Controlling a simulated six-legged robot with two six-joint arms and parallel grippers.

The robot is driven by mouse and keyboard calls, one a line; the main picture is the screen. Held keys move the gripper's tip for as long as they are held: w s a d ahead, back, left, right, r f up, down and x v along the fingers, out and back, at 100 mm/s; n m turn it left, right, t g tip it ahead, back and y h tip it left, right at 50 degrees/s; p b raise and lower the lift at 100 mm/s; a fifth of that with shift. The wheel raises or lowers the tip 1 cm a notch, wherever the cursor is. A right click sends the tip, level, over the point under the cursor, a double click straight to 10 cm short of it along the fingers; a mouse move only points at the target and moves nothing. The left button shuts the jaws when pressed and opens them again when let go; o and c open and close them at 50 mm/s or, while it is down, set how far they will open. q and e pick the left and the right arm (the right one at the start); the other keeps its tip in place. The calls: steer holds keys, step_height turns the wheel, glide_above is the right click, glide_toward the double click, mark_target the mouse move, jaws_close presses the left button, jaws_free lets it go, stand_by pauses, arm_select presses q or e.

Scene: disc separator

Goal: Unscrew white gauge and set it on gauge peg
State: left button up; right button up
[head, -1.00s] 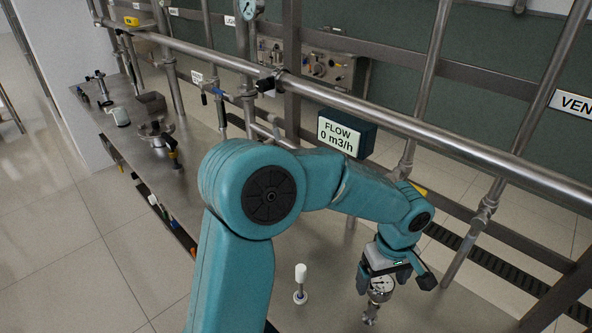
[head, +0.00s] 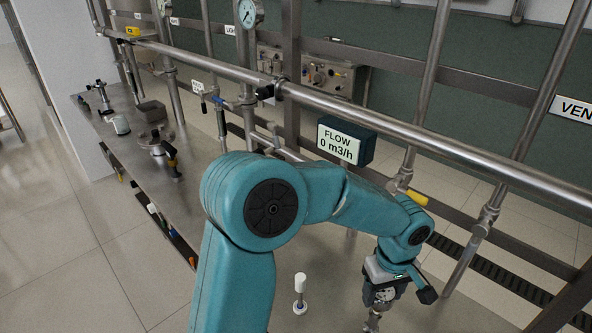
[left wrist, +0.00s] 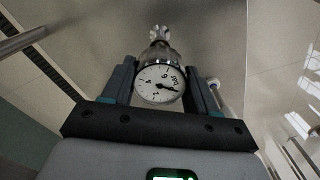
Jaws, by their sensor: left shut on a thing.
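My left gripper (head: 384,297) is low at the right of the head view, pointing down. It is shut on the white gauge, a round white-faced dial. The gauge (left wrist: 159,84) shows clearly in the left wrist view, between the two fingers, with numbers and a black needle. A metal collar and a pale fitting (left wrist: 159,35) lie beyond it. I cannot tell whether the gauge is still threaded there. A short upright post with a white top (head: 300,283) stands left of the gripper, apart from it. My right gripper is not in view.
A long steel rail (head: 400,120) crosses above the gripper, with upright pipes behind. The FLOW display box (head: 346,141) stands behind my arm. A steel bench (head: 130,150) with valves and small parts is at the left. Another gauge (head: 250,12) is on a pipe at the top.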

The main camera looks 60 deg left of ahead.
arm_select(q)
steer(key=shift+a+r, duration=0.15)
steer(key=shift+r, duration=0.45)
jaws_close()
step_height(320, 180, up, 4)
steer(key=p, duration=0.3)
steer(key=shift+r+p, duration=0.2)
steer(key=shift+p, duration=0.1)
steer(key=shift+f, duration=0.1)
steer(key=shift+w, duration=0.2)
